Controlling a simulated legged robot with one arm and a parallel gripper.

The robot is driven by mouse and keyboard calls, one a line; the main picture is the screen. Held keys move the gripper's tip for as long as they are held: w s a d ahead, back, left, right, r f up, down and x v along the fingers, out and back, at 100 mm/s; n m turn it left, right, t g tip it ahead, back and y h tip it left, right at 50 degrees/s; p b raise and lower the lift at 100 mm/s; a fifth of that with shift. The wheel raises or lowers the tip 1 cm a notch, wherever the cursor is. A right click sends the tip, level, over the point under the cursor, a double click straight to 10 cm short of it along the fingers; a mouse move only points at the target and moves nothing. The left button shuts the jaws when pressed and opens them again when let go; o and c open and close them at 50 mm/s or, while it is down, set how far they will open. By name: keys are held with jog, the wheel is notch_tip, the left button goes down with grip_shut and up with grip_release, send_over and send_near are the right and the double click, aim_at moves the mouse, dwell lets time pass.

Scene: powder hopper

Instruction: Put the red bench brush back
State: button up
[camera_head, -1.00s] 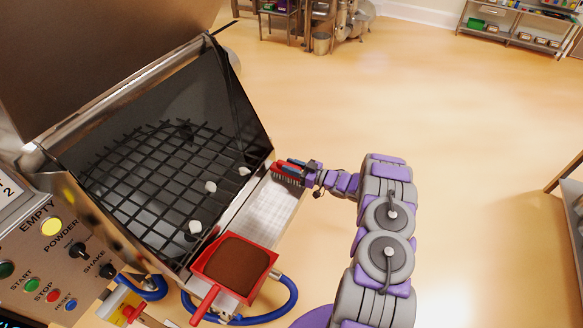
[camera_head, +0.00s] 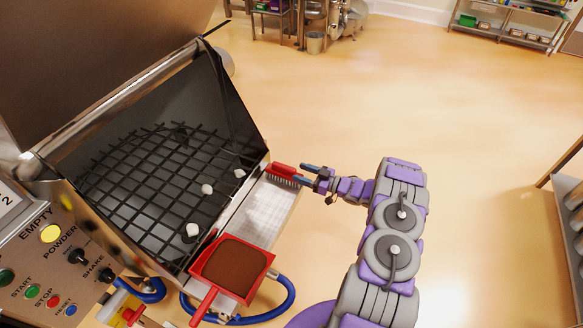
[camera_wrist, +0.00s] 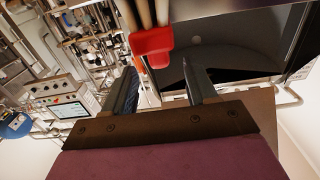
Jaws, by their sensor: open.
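The red bench brush (camera_head: 283,171) lies at the far end of the metal side shelf (camera_head: 262,212) beside the hopper, its pale bristles facing down. My gripper (camera_head: 307,173) is open just to the right of the brush, with a visible gap between the fingertips and most of the brush. In the wrist view the red brush end (camera_wrist: 151,42) shows beyond and between my two spread fingers (camera_wrist: 160,82), and nothing is held.
A red dustpan (camera_head: 236,267) with brown powder sits at the near end of the shelf. The hopper's black grid (camera_head: 150,180) holds several white lumps. A control panel (camera_head: 60,255) stands at the left.

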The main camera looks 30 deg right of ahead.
jog(key=v, duration=0.5)
jog(key=w+d+r+m+g+h, duration=0.15)
jog(key=w+d+r+h, duration=0.25)
jog(key=w+r+h, duration=0.7)
jog(key=s+a+r+m+g+h, duration=0.2)
jog(key=s+r, duration=0.1)
jog(key=r, duration=0.4)
jog(key=s+a+r+m+g+h, duration=0.1)
jog(key=s+r+m+g, duration=0.15)
jog(key=r, duration=0.45)
jog(key=s+a+r+g+y, duration=0.1)
jog(key=s+a+r+g, duration=0.1)
jog(key=s+a, duration=0.7)
jog(key=s+a+r+m+g+y, duration=0.1)
jog(key=s+a+g, duration=0.3)
jog(key=s, duration=1.7)
jog(key=s+a+r+g+y, duration=0.1)
jog(key=s+a+g, duration=0.3)
jog(key=s+a, duration=1)
jog(key=shift+s+a+r+p, duration=0.4)
jog(key=shift+s+r, duration=0.25)
jog(key=shift+r, duration=0.2)
